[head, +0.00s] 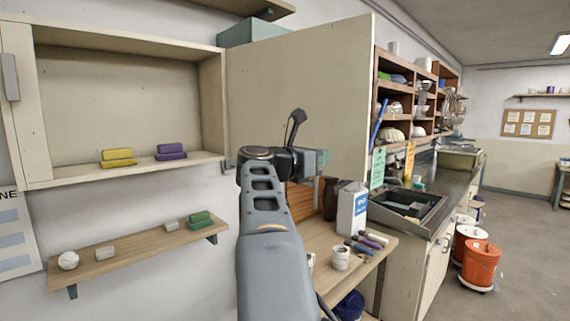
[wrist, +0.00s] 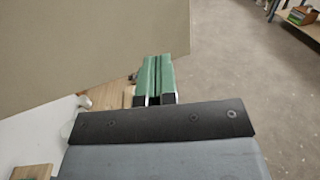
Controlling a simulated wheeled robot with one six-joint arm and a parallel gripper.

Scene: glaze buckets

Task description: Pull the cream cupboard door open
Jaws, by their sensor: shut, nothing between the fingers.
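The cream cupboard door (head: 300,85) stands swung wide open on the right side of the wall cupboard (head: 130,39), its broad plain face showing. It also fills the upper left of the wrist view (wrist: 90,45). My gripper (head: 323,160) is in front of the door's lower part in the head view. Its green fingers (wrist: 153,78) are shut together and empty, near the door's lower edge in the wrist view. I cannot tell whether they touch the door. No handle shows on this door's visible face.
A narrow cream panel with a grey handle (head: 10,77) stands at the far left. Yellow blocks (head: 118,158) and purple blocks (head: 171,152) sit inside the cupboard. Below are a wall shelf (head: 130,263) and a cluttered wooden bench (head: 375,248). Orange bucket (head: 481,264) stands right; floor beyond is clear.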

